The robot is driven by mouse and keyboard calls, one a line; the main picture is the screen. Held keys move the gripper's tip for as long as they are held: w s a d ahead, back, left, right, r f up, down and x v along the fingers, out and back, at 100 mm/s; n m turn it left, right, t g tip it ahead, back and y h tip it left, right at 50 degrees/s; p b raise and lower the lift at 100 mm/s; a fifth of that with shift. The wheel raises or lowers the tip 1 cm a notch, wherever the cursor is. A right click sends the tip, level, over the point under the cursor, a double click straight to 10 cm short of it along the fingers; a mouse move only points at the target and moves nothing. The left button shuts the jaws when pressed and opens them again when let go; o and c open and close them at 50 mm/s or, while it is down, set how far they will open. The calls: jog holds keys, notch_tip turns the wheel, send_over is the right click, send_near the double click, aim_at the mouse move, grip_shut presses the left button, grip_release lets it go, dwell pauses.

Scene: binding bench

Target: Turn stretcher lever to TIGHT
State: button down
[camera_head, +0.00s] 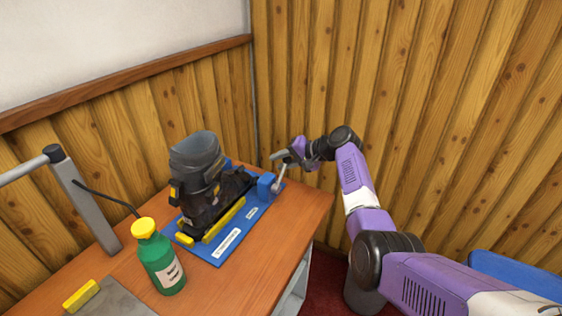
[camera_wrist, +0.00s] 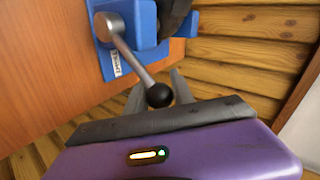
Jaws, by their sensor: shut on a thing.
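The stretcher lever (camera_wrist: 130,55) is a grey metal rod with a black ball knob (camera_wrist: 159,95), pivoting on a blue block (camera_wrist: 141,20). In the head view the lever (camera_head: 281,177) rises from the blue block at the right end of the blue base plate (camera_head: 216,254). My gripper (camera_wrist: 157,88) is shut on the lever at its knob end; in the head view my gripper (camera_head: 285,156) is at the lever's top. White labels lie on the base; I cannot read them, so the lever's marked setting is unclear.
A black boot-like form (camera_head: 203,180) stands on the base, left of the lever. A green bottle with yellow cap (camera_head: 163,265) and a grey post (camera_head: 90,210) stand further left on the wooden bench (camera_head: 261,265). Plank walls (camera_head: 420,80) rise close behind.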

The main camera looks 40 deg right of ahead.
jog(key=shift+s+f, duration=0.1)
jog(key=shift+f, duration=0.15)
jog(key=c, duration=1.1)
grip_release()
jog(key=shift+r, duration=0.1)
jog(key=v, duration=0.7)
jog(key=shift+s, duration=0.3)
jog(key=shift+d+r, duration=0.1)
jog(key=shift+r, duration=0.05)
